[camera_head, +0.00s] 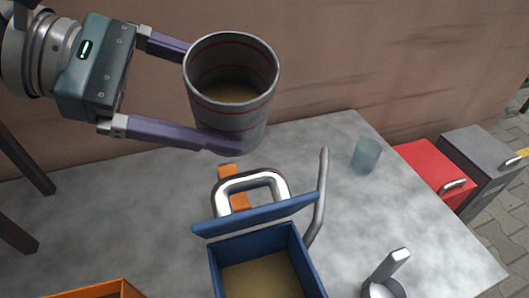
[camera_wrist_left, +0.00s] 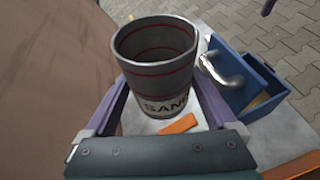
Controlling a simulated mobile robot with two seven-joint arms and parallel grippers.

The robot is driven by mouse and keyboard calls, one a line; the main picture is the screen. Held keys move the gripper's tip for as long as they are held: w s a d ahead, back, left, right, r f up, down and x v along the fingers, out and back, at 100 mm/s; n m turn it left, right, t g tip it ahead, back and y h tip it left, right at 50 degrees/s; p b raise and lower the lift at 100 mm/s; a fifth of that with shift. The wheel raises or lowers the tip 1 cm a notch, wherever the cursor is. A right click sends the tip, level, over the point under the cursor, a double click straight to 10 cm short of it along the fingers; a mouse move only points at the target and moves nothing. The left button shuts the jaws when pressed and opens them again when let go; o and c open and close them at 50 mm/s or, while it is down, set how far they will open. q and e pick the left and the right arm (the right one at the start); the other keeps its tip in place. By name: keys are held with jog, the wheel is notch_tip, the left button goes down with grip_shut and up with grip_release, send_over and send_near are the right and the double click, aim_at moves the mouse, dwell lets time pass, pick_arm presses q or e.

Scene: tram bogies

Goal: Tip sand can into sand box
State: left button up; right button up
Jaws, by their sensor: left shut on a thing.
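A grey metal sand can (camera_head: 232,92) with red rings is held by my left gripper (camera_head: 215,95), its purple fingers on either side of the can. The can is raised above the table, close to upright, and sand shows inside it. In the left wrist view the can (camera_wrist_left: 156,75) shows the letters "SAN". The blue sand box (camera_head: 265,262) stands on the table below and right of the can, with its lid (camera_head: 256,214) raised and sand inside. It also shows in the left wrist view (camera_wrist_left: 250,88).
The grey table (camera_head: 120,215) holds an orange object (camera_head: 232,186), a curved metal bar (camera_head: 318,200), a bluish glass (camera_head: 366,155) and a metal item with a handle (camera_head: 384,285). A red box (camera_head: 432,170) and a grey cabinet (camera_head: 482,160) stand right. A wall (camera_head: 330,60) rises behind.

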pick_arm(q)
jog(key=f+b, duration=0.4)
jog(key=b, duration=0.1)
jog(key=w+f+n+g+b, duration=0.1)
jog(key=f+b, duration=0.3)
jog(key=b, duration=0.1)
jog(key=w+f+n+h+b, duration=0.1)
jog(key=f+b, duration=0.4)
jog(key=b, duration=0.1)
jog(key=shift+a+g, duration=0.25)
jog(key=shift+g, duration=0.15)
jog(key=shift+w+f+n+g+b, duration=0.25)
jog(key=shift+n+b, duration=0.25)
jog(key=shift+b, duration=0.55)
notch_tip(320, 180, up, 5)
jog(key=p, duration=0.3)
jog(key=shift+a, duration=0.1)
